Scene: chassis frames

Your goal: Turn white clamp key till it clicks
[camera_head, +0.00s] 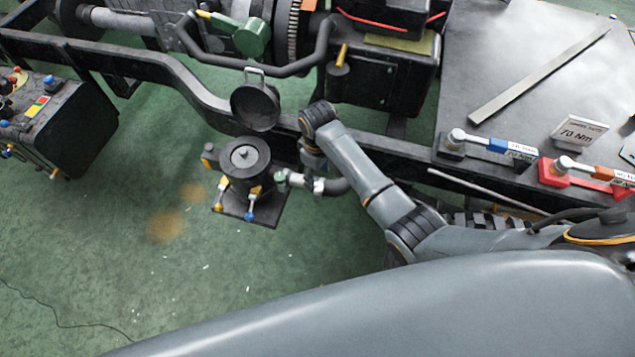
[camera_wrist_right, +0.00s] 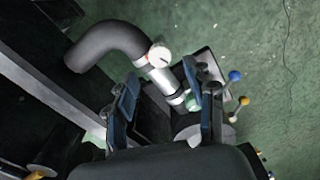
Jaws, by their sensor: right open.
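The white clamp key (camera_wrist_right: 159,55) shows in the right wrist view as a small round white knob at the clamp where a dark bent pipe (camera_wrist_right: 105,40) meets a silver pipe (camera_wrist_right: 165,78). In the head view, pale clamp parts (camera_head: 319,186) show at the end of the dark bend (camera_head: 341,187), partly under my right arm. My right gripper (camera_wrist_right: 162,76) is open. Its two fingers are spread on either side of the silver pipe in the picture, with the key just beyond the fingertips. I cannot tell whether they touch anything. My left gripper is not in view.
A black cylindrical unit (camera_head: 246,160) with blue and yellow levers stands left of the pipe. A round black lid (camera_head: 255,107) is above it. The chassis rail (camera_head: 185,75) runs behind. A bench (camera_head: 485,75) holds torque wrenches at right.

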